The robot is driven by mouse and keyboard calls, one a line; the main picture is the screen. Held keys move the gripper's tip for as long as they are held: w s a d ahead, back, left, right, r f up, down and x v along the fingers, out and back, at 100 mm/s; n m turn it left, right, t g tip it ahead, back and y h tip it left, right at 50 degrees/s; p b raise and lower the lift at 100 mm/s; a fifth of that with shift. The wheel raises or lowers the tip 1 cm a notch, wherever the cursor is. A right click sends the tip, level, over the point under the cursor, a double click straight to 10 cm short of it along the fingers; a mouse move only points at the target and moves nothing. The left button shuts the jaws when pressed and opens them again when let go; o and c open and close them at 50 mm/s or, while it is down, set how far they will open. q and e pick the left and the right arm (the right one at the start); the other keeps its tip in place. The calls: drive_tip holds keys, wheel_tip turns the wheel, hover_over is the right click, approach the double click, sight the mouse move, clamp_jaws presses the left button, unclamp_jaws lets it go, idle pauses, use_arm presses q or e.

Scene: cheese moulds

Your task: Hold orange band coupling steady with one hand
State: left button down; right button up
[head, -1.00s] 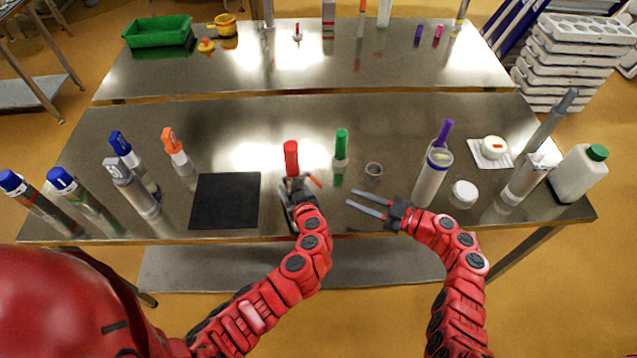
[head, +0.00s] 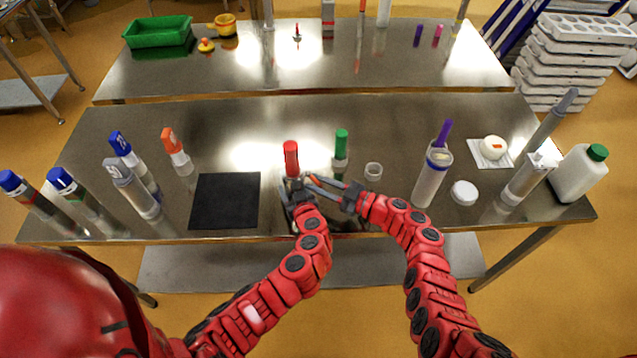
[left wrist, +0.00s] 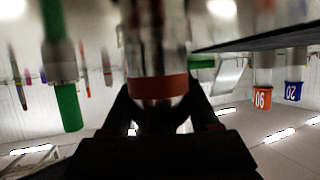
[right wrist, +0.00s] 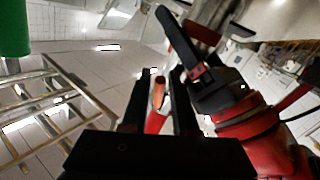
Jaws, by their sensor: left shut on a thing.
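My left gripper (head: 293,187) is shut on an upright tube with a red top (head: 291,158), near the table's front edge. In the left wrist view, the orange band (left wrist: 157,87) wraps this pale, shiny tube between the finger pads; the tube's ends are partly hidden. My right gripper (head: 309,182) reaches in from the right, its fingers pointing at the left gripper. In the right wrist view, its fingers are apart with a small orange-red piece (right wrist: 158,94) in the gap; contact cannot be told.
A black mat (head: 225,200) lies left. A purple-topped cylinder (head: 431,178) and a white lid (head: 464,193) are further right.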

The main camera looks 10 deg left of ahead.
clamp_jaws()
idle(1.4)
